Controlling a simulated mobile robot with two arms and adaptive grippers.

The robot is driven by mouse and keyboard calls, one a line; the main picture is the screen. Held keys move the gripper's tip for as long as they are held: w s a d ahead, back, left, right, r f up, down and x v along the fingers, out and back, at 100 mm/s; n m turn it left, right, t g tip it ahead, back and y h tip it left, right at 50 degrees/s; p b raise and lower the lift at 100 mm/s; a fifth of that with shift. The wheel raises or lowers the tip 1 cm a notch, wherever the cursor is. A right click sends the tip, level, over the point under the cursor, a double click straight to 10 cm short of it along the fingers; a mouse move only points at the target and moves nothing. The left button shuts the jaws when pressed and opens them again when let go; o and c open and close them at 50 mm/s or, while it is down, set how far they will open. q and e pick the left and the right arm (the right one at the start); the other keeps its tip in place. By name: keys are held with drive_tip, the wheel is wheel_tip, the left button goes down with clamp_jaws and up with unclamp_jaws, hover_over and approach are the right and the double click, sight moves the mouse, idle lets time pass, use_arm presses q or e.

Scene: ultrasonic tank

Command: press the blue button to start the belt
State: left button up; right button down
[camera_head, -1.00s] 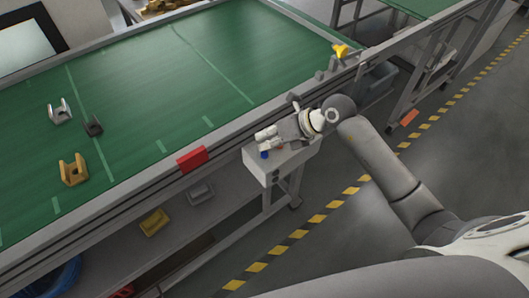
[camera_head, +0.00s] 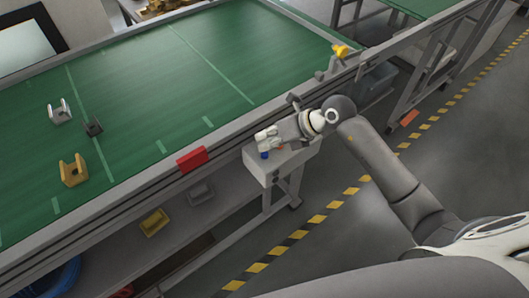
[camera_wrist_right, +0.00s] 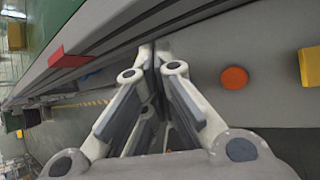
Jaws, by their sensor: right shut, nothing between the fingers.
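A light grey control box (camera_head: 261,173) is fixed at the front side of the belt. A small blue button (camera_head: 264,155) shows on its top, near the left front edge. My right gripper (camera_head: 263,141) is over the box, its fingertips close above and beside the blue button; I cannot tell whether they touch it. The right wrist view shows the gripper's fingers (camera_wrist_right: 154,55) shut together and empty. There, a round orange-red button (camera_wrist_right: 234,78) lies to the right of the fingers, and the blue button is not visible, probably hidden by them. My left gripper is not in view.
The green belt (camera_head: 150,95) carries a yellow bracket (camera_head: 73,171), a silver bracket (camera_head: 59,112) and a dark bracket (camera_head: 93,127). A red block (camera_head: 192,158) sits on the belt's front rail. A yellow part (camera_head: 154,222) and a grey part (camera_head: 200,193) lie below.

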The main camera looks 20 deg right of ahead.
drive_tip(key=shift+f, duration=0.4)
